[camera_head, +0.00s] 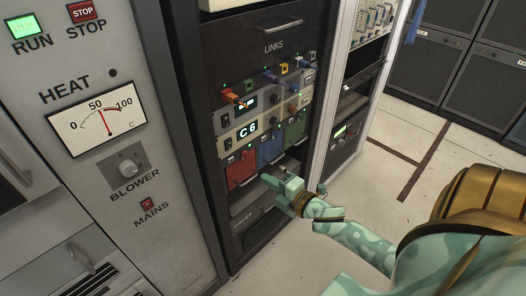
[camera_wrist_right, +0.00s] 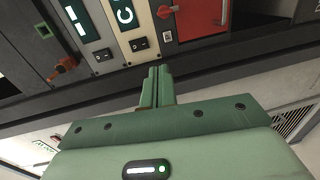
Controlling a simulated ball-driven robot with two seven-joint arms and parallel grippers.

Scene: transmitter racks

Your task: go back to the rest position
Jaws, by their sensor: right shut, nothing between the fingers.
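My right gripper (camera_head: 275,177) is in front of the lower part of the links rack, near the colored modules. It also shows in the right wrist view (camera_wrist_right: 156,72), with its two fingers together and nothing between them. A red module (camera_head: 240,168), a blue module (camera_head: 270,150) and a green module (camera_head: 295,127) sit side by side in the rack, just above and behind the gripper in the head view. In the right wrist view a red module (camera_wrist_right: 198,18) lies beyond the fingertips. My left gripper is not in view.
A grey cabinet with a heat meter (camera_head: 97,118), a blower knob (camera_head: 128,166) and a lit green run button (camera_head: 24,27) stands at the left. A display (camera_head: 247,132) reads C6. Open floor (camera_head: 440,160) lies at the right, before dark cabinets (camera_head: 430,55).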

